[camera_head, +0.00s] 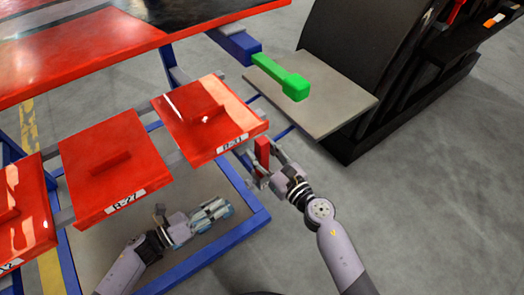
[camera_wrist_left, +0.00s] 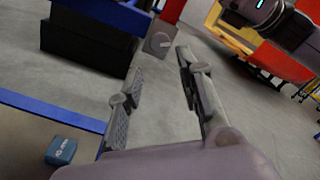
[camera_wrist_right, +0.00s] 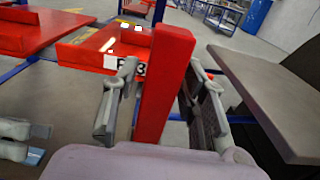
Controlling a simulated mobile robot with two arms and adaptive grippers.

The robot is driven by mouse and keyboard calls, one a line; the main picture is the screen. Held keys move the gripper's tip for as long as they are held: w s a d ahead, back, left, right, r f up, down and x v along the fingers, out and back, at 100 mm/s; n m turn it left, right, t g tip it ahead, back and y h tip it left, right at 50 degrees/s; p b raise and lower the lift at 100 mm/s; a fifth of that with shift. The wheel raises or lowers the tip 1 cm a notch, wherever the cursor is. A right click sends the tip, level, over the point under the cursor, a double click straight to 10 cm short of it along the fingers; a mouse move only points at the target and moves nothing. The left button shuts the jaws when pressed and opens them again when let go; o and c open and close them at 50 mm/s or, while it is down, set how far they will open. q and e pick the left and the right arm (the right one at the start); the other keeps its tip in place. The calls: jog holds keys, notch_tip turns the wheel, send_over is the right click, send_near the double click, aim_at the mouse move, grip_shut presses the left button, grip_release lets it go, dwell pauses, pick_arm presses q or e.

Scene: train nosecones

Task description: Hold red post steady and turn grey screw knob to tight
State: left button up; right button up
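The red post (camera_head: 262,157) stands upright beside the red panel marked with a label, in the middle of the head view. My right gripper (camera_head: 268,172) is open around it, one finger on each side. In the right wrist view the post (camera_wrist_right: 165,85) rises between the fingers, with a gap at the left finger. My left gripper (camera_head: 220,211) is open and empty, below and left of the post. In the left wrist view the round grey screw knob (camera_wrist_left: 157,43) is ahead, beyond the fingertips, with red post (camera_wrist_left: 172,12) behind it. The knob cannot be made out in the head view.
Red panels (camera_head: 103,168) sit on a blue frame (camera_head: 220,248) at left. A green-handled part (camera_head: 283,77) lies over a grey shelf (camera_head: 325,103) at upper right, beside a black rack. A small blue box (camera_wrist_left: 60,151) shows low in the left wrist view. Floor at right is clear.

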grip_shut()
dwell(0.3)
pick_arm(q)
jog(key=shift+o, duration=0.6)
